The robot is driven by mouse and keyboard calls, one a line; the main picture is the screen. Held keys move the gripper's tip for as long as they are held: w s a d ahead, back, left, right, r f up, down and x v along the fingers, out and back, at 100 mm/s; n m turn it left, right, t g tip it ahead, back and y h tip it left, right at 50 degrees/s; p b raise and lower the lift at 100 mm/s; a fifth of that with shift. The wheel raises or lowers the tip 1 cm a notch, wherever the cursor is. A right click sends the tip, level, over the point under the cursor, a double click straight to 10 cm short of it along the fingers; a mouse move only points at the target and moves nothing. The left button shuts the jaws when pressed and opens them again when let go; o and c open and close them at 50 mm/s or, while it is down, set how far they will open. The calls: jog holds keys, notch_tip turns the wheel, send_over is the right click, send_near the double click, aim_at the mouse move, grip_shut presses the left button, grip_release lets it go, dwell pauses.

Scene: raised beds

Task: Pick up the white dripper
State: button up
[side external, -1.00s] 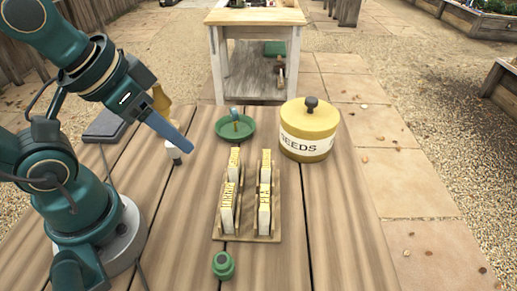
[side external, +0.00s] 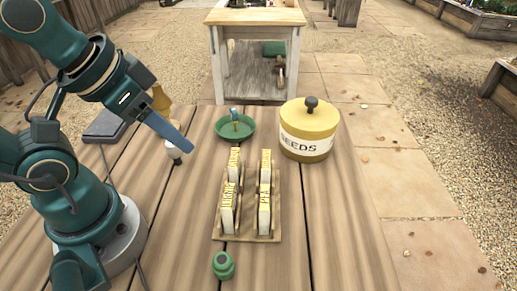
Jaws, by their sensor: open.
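The white dripper (side external: 173,154) is a small pale thing with a dark part at its lower end. It is on the wooden table, left of the green dish, and my arm's end partly hides it. My gripper (side external: 188,146) has blue-grey fingers pointing down and right, just above and beside the dripper. The fingers overlap in this view, so the gap between them does not show. The gripper is open, and I cannot tell whether it touches the dripper.
A green dish (side external: 235,129) holds a small blue-topped thing. A yellow SEEDS tin (side external: 309,140) stands right of it. A wooden rack (side external: 247,239) of upright seed packets fills the middle. A green pot-like object (side external: 223,265) sits in front. A yellowish object (side external: 161,101) stands behind my gripper.

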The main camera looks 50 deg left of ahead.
jog(key=o, duration=0.4)
